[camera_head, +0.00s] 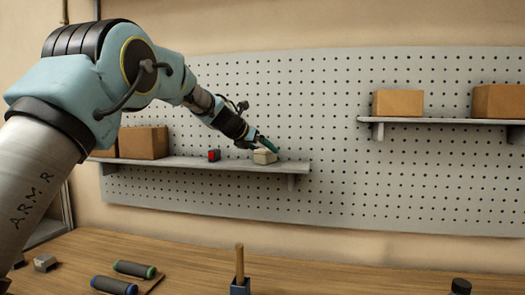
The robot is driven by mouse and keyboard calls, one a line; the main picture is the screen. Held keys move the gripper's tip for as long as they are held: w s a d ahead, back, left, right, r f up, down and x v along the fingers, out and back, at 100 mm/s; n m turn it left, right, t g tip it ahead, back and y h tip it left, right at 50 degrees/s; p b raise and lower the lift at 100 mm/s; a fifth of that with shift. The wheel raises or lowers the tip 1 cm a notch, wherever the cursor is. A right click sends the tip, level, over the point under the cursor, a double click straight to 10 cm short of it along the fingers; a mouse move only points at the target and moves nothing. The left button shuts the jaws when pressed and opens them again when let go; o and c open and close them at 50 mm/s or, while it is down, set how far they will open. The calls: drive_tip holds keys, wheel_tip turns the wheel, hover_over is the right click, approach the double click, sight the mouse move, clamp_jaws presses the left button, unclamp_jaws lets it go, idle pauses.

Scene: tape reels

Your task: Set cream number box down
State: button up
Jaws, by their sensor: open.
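A small cream box (264,157) sits on the left wall shelf (220,164), near the shelf's right end. No number on it can be made out at this size. My gripper (268,146) is right above and behind the box, reaching in from the upper left. It is open, with its greenish fingertips close to the top of the box. I cannot tell whether a finger touches it. The far side of the box is hidden.
A small red and black box (214,155) stands left of the cream box. A larger brown box (144,142) is further left. The right shelf (440,121) holds two brown boxes. Below, the wooden table (330,270) carries rollers (134,269) and a holder with an upright stick (240,265).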

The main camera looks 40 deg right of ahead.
drive_tip(key=b+v, duration=0.3)
drive_tip(key=v, duration=0.8)
drive_tip(key=w+a+f+m+t+y, duration=0.1)
drive_tip(key=w+a+f+m+y, duration=0.15)
drive_tip(key=a+f, duration=0.65)
drive_tip(key=w+a+f+m+y, duration=0.2)
drive_tip(key=w+a+f+m, duration=0.15)
drive_tip(key=a, duration=0.95)
drive_tip(key=w+a+f+m+t+y, duration=0.1)
drive_tip(key=w+a+f+m+y, duration=0.15)
drive_tip(key=a+f, duration=0.6)
drive_tip(key=s+a+f+m+g+y, duration=0.1)
drive_tip(key=s+a+f+m, duration=0.3)
drive_tip(key=a, duration=0.5)
drive_tip(key=s+a+f+m+y, duration=0.2)
drive_tip(key=s+a+f+m, duration=0.2)
drive_tip(key=a, duration=0.5)
drive_tip(key=s+a+f+m+g+y, duration=0.1)
drive_tip(key=s+a+f+m, duration=0.3)
drive_tip(key=s+a, duration=0.4)
drive_tip(key=shift+a+m+g+y, duration=0.3)
drive_tip(key=shift+a+m+y, duration=0.1)
drive_tip(key=shift+a, duration=0.55)
drive_tip(key=shift+w, duration=0.1)
